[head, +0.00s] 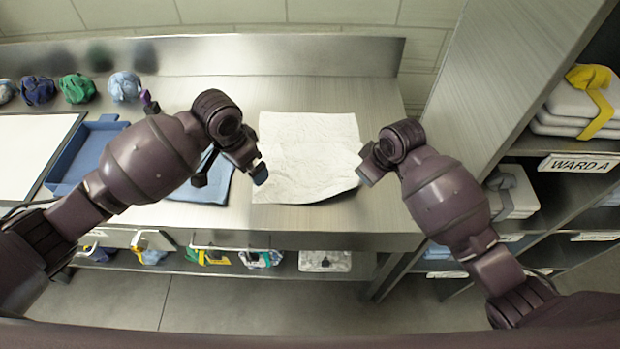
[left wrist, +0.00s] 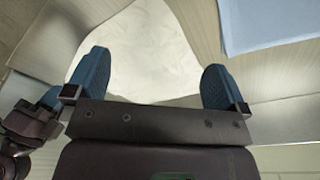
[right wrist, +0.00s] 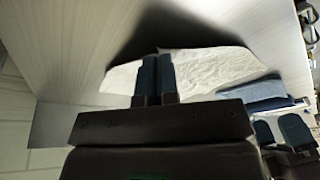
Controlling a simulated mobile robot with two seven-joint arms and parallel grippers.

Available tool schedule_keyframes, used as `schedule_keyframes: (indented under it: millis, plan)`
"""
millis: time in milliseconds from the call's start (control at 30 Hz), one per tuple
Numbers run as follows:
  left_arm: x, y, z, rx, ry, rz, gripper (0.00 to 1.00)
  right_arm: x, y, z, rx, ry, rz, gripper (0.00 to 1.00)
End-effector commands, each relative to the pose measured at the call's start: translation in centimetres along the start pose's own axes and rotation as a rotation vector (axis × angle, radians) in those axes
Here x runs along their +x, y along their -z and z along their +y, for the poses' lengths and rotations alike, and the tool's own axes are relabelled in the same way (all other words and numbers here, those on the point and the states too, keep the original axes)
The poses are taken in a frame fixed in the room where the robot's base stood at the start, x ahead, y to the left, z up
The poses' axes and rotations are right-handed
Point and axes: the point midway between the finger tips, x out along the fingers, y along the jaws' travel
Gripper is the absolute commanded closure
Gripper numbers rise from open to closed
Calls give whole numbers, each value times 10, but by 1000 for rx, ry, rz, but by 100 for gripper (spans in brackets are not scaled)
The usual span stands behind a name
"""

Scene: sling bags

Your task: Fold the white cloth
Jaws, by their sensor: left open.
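The white cloth (head: 308,150) lies spread and slightly wrinkled on the steel table, its right edge a little raised with a shadow under it. My left gripper (head: 230,177) is open just left of the cloth. In the left wrist view its two blue fingers (left wrist: 152,65) stand wide apart with the white cloth (left wrist: 145,45) seen between and beyond them. My right gripper (head: 364,172) is at the cloth's right edge. In the right wrist view its fingers (right wrist: 157,75) are together on the edge of the white cloth (right wrist: 205,70); the exact pinch is partly hidden.
A folded blue cloth (head: 215,186) lies left of the white cloth, partly behind my left arm. A blue tray (head: 77,175) and rolled cloths (head: 78,88) are farther left. A shelf unit marked WARD A (head: 583,163) stands at right. The table behind the cloth is clear.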

Motion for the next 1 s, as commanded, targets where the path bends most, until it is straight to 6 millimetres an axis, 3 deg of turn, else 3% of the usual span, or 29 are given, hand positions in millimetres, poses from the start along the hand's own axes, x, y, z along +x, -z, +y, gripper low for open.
schedule_keyframes:
  millis: [167, 600, 800, 1000]
  plan:
    - [-20, 0, 0, 2, 2, 3, 0, 2, 0, 0, 0, -1, 1, 100]
    - [-99, 0, 0, 2, 2, 3, 0, 4, -1, 0, -1, -2, 2, 100]
    - [-116, 0, 0, 1, 2, 1, 0, 5, -1, 0, -1, -2, 2, 100]
    - [-119, 0, 0, 1, 0, 0, 0, 5, -1, 0, -1, -2, 2, 100]
